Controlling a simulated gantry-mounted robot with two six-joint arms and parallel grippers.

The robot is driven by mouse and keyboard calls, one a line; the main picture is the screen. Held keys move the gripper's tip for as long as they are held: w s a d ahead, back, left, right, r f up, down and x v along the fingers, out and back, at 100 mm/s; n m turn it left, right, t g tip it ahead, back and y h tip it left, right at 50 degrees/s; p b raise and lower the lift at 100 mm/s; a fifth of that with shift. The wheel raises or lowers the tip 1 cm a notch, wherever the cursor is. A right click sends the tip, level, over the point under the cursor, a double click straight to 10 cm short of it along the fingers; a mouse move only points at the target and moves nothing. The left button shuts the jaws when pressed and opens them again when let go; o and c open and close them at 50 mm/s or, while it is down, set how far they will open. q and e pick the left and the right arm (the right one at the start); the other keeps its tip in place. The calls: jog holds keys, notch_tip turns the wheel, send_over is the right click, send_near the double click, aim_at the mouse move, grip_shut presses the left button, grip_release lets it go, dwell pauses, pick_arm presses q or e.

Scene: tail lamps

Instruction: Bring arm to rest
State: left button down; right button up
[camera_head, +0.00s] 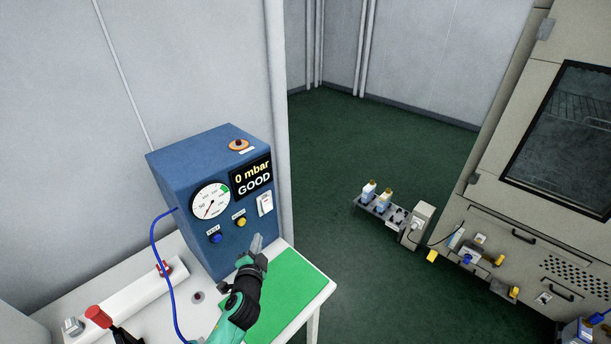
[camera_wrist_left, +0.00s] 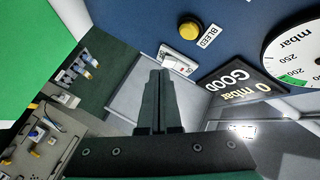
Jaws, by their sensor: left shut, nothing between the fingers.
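My left gripper (camera_head: 256,246) is shut and empty. It is held above the white table, in front of the blue gauge box (camera_head: 177,170) and over the green mat (camera_head: 296,284). In the left wrist view its two fingers (camera_wrist_left: 161,75) are together, with the box's yellow bleed button (camera_wrist_left: 190,30) and white switch (camera_wrist_left: 177,58) beyond them. The box's display reads "0 mbar GOOD" (camera_head: 252,178), and its round dial (camera_head: 210,201) is beside it. My right gripper is not in view.
A white block with a red-knobbed lever (camera_head: 98,316) lies at the table's left. A blue hose (camera_head: 153,250) runs from the box down across the table. On the right, a rack with small bottles (camera_head: 378,208) stands near a beige cabinet (camera_head: 545,150). Green floor lies between.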

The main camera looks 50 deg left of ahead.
pick_arm(q)
jog(key=shift+d, duration=0.1)
jog(key=w+d+r+t, duration=0.2)
jog(key=w+d+r, duration=0.1)
jog(key=w+r, duration=0.3)
jog(key=w+d+r+t, duration=0.3)
jog(key=d+r, duration=0.1)
jog(key=r, duration=0.5)
jog(key=w+d+r+n+t+h, duration=0.15)
jog(key=d+r, duration=0.35)
jog(key=r, duration=0.5)
jog(key=d+r+t+h, duration=0.1)
jog(key=d+r+t, duration=0.3)
jog(key=r, duration=0.6)
jog(key=s+d+r+t+h, duration=0.45)
jog(key=s+d+r, duration=0.25)
jog(key=r, duration=0.4)
jog(key=s+d+r+t+h, duration=0.3)
jog(key=s+d+r+h, duration=0.2)
jog(key=s+d+r, duration=0.45)
notch_tip(320, 180, up, 27)
jog(key=w+a+h+p, duration=0.1)
jog(key=w+h+p, duration=0.1)
jog(key=p, duration=2.4)
jog(key=shift+f+m, duration=0.15)
jog(key=shift+m, duration=0.3)
jog(key=shift+a, duration=0.1)
